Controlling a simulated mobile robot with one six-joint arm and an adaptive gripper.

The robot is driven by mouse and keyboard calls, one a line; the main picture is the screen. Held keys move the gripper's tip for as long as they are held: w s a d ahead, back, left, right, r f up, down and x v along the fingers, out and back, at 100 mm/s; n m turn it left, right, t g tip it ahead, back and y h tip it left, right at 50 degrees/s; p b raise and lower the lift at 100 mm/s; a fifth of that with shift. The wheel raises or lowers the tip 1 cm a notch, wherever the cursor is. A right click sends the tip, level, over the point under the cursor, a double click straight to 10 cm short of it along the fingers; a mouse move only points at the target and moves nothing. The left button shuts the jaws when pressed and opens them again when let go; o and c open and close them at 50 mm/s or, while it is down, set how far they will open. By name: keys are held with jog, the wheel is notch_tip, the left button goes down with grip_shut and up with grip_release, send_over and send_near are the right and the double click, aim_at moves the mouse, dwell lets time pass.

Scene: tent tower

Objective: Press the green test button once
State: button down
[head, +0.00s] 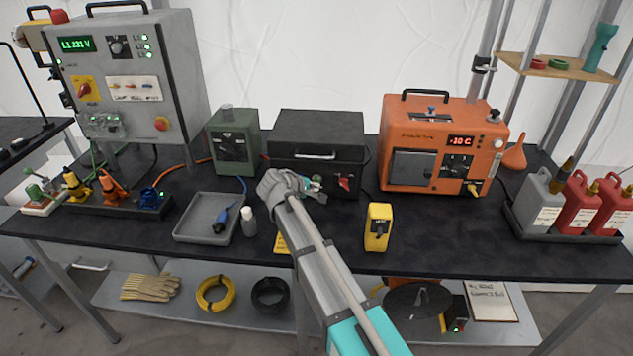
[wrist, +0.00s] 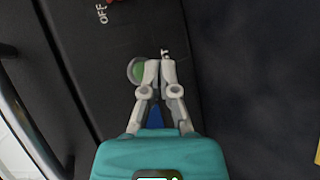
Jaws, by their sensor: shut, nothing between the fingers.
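The green test button (wrist: 137,70) is a round green disc with a pale rim on the front of the black box (head: 318,132). In the wrist view the closed fingers of my gripper (wrist: 161,64) partly cover its right side. My gripper (head: 308,186) is shut and empty, its tips close to the box front in the head view. I cannot tell whether the tips touch the button or the panel. A small green spot shows by the tips in the head view, mostly hidden by my gripper.
A red switch (head: 344,184) is to the right on the box front. A yellow device (head: 377,227) stands nearby to the right, and a white bottle (head: 249,221) and grey tray (head: 184,228) stand to the left. An orange unit (head: 435,112) is further right.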

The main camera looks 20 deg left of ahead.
jog(key=shift+w+a, duration=0.15)
jog(key=shift+w, duration=0.75)
dwell(1.2)
jog(key=shift+s, duration=0.2)
jog(key=shift+s+d, duration=0.2)
jog(key=shift+s, duration=0.45)
dwell(0.4)
jog(key=shift+s+d, duration=0.2)
jog(key=shift+s, duration=0.6)
jog(key=shift+s+d, duration=0.15)
jog(key=shift+s, duration=0.7)
jog(key=shift+s+d, duration=0.2)
jog(key=shift+s, duration=0.6)
jog(key=shift+s, duration=0.1)
